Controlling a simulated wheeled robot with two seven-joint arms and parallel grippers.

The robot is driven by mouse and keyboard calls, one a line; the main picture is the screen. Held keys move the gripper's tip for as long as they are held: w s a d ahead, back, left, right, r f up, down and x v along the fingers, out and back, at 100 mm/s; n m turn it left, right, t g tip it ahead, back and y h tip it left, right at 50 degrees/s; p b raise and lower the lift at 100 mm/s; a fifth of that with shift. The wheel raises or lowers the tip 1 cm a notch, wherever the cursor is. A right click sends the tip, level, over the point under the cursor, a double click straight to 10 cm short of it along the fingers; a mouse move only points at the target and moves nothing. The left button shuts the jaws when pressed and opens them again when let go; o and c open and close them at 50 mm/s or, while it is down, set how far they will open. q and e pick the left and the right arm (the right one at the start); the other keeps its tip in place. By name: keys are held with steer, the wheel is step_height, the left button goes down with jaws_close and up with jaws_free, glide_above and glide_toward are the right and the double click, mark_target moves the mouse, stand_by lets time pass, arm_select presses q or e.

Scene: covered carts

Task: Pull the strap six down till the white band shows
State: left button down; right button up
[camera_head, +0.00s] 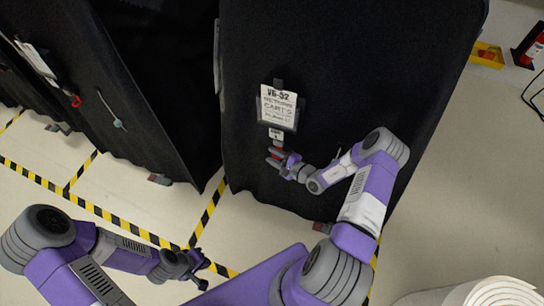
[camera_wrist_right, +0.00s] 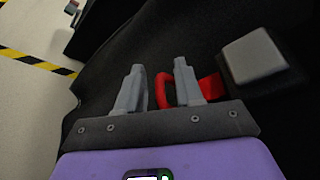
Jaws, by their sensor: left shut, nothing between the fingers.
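The strap with a red pull loop (camera_wrist_right: 163,92) hangs on the front of the black covered cart (camera_head: 340,60). In the head view the loop is mostly hidden by my right gripper (camera_head: 274,158), below a small white label (camera_head: 276,133). In the right wrist view my right gripper (camera_wrist_right: 158,88) is open. The near side of the red loop lies between its two fingers, and the right finger overlaps the loop. I cannot tell whether the fingers touch it. A grey block (camera_wrist_right: 253,55) sits to the right. My left gripper (camera_head: 200,272) is shut and empty, low over the floor.
A tag reading VG-52 RETURN CARTS (camera_head: 279,108) hangs above the strap. More black covered carts (camera_head: 150,80) stand at the left, one with a tag (camera_head: 36,60) and red loop. Yellow-black tape (camera_head: 105,213) marks the floor.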

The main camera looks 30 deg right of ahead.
steer(key=shift+w+a+f, duration=0.1)
steer(key=shift+w+a, duration=0.1)
steer(key=shift+w, duration=0.35)
jaws_close()
